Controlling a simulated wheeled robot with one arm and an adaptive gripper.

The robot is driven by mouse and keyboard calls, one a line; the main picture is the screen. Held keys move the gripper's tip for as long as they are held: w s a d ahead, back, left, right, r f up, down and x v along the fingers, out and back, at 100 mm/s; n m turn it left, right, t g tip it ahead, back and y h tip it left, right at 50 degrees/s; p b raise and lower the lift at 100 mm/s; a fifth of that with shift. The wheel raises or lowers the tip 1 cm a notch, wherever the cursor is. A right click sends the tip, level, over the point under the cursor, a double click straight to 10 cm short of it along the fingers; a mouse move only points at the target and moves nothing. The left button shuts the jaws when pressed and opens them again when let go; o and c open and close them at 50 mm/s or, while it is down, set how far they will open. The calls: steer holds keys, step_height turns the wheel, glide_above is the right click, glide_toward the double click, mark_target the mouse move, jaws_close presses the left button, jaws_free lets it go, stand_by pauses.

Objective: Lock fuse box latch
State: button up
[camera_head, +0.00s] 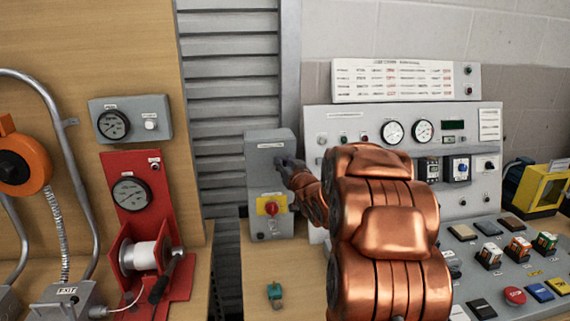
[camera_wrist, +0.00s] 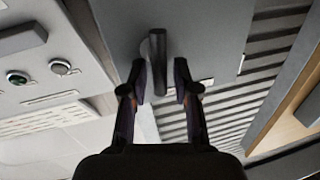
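The grey fuse box (camera_head: 261,150) stands on the bench left of the control panel, with a red rotary switch on a yellow plate (camera_head: 271,206) low on its front. My gripper (camera_head: 284,162) is at the upper right of the box front. In the wrist view the grey box face (camera_wrist: 215,35) carries a dark upright bar, which looks like the latch handle (camera_wrist: 157,48). My gripper (camera_wrist: 160,78) is open there, with one finger on each side of the bar's near end and a visible gap on both sides. In the head view my gripper and arm hide the latch.
A control panel (camera_head: 335,124) with gauges stands right of the box, close to my arm. A sloped console with buttons (camera_head: 514,295) is at lower right. A small teal part (camera_head: 275,292) lies on the bench. A red gauge stand (camera_head: 128,170) is at left.

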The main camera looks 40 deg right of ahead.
jaws_close()
steer(key=shift+b, duration=0.35)
steer(key=shift+a+n+b, duration=0.1)
steer(key=shift+n+b, duration=0.5)
steer(key=shift+b, duration=0.05)
steer(key=shift+o, duration=1.2)
jaws_free()
steer(key=v, duration=1.2)
steer(key=shift+a, duration=0.1)
